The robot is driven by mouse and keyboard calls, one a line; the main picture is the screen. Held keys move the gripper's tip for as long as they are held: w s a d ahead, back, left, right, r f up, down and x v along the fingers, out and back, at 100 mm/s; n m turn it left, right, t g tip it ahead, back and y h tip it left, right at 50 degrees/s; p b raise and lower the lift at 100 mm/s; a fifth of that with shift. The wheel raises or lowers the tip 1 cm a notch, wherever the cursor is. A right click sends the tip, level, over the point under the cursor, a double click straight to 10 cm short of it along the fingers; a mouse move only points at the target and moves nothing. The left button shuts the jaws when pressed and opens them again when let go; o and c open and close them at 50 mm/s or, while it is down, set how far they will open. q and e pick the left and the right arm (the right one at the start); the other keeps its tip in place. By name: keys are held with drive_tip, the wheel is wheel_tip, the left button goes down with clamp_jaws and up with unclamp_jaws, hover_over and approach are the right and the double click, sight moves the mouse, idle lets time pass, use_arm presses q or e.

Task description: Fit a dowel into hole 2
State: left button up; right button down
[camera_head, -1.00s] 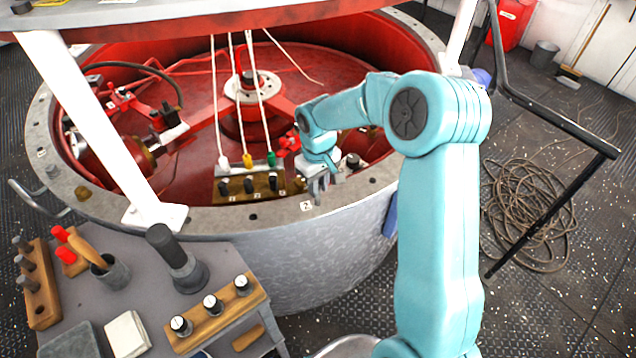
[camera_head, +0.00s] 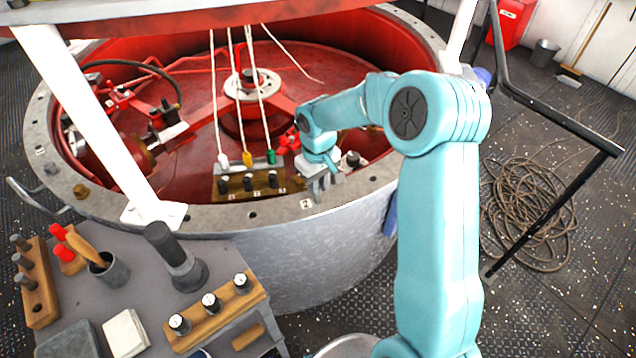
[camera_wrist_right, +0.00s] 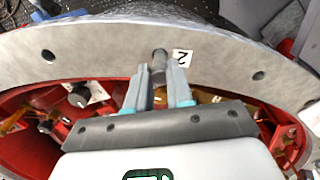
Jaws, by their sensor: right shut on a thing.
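My right gripper (camera_head: 318,187) is over the inner edge of the grey flange (camera_head: 225,217), beside the label 2 (camera_head: 306,203). In the right wrist view, my right gripper (camera_wrist_right: 158,98) is shut on a dark grey dowel (camera_wrist_right: 159,68) between its fingertips. The dowel's far end is over the flange, right beside the label 2 (camera_wrist_right: 182,58). Hole 2 itself is hidden behind the dowel. I cannot tell whether the dowel's end is in it or above it. My left gripper is not in view.
Other flange holes (camera_wrist_right: 258,76) are open. A wooden rack with grey dowels (camera_head: 38,290) stands on the grey bench at the left. A block with black knobs (camera_head: 248,186) sits inside the red well. White slanted posts (camera_head: 100,120) rise from the flange.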

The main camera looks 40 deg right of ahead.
drive_tip(key=shift+f+b, duration=0.3)
drive_tip(key=shift+f, duration=0.1)
drive_tip(key=c, duration=0.9)
unclamp_jaws()
drive_tip(key=shift+r, duration=0.1)
wheel_tip(320, 180, up, 16)
drive_tip(key=shift+r, duration=0.1)
drive_tip(key=shift+s, duration=0.1)
